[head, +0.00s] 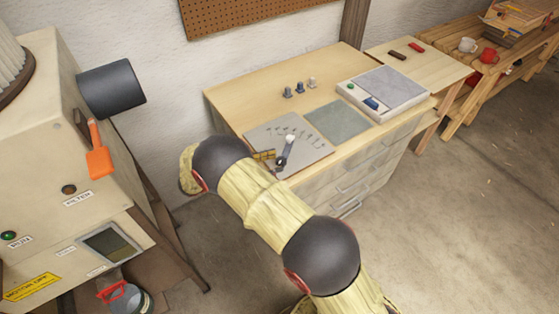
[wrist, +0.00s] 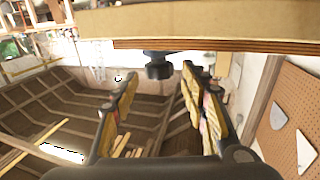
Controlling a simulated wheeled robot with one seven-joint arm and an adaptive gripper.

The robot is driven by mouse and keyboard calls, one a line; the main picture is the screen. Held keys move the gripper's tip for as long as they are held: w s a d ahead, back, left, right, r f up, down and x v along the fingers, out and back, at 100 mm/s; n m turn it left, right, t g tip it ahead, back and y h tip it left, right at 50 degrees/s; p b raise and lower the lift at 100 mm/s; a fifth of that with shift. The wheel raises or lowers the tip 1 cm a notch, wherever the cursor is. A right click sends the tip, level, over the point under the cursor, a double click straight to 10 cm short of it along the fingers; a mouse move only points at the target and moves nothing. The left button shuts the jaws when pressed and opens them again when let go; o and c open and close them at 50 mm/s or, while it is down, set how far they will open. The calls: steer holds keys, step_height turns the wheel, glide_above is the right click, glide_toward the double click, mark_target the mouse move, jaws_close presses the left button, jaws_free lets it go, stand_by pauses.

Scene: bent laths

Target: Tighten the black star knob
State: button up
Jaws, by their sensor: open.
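The black star knob (wrist: 158,67) shows in the wrist view as a small dark shape against the edge of a wooden slab. My gripper (wrist: 160,80) is open, with one yellow-padded finger on each side of the knob and a clear gap on both sides. I cannot tell whether the knob lies fully between the fingertips or just beyond them. In the head view my gripper (head: 264,156) is mostly hidden behind my arm, at the near left of a grey plate (head: 305,150) with an arc of marks. A dark lever with a pale tip (head: 285,152) stands on this plate.
The wooden bench (head: 235,105) also carries several small pegs (head: 299,88), a grey-green mat (head: 338,121) and a panel box (head: 383,93). A beige machine (head: 50,150) with an orange lever (head: 98,152) stands at left. Open floor lies at the right.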

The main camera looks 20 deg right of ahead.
steer(key=a, duration=0.8)
steer(key=shift+s+a, duration=0.15)
steer(key=shift+s, duration=0.05)
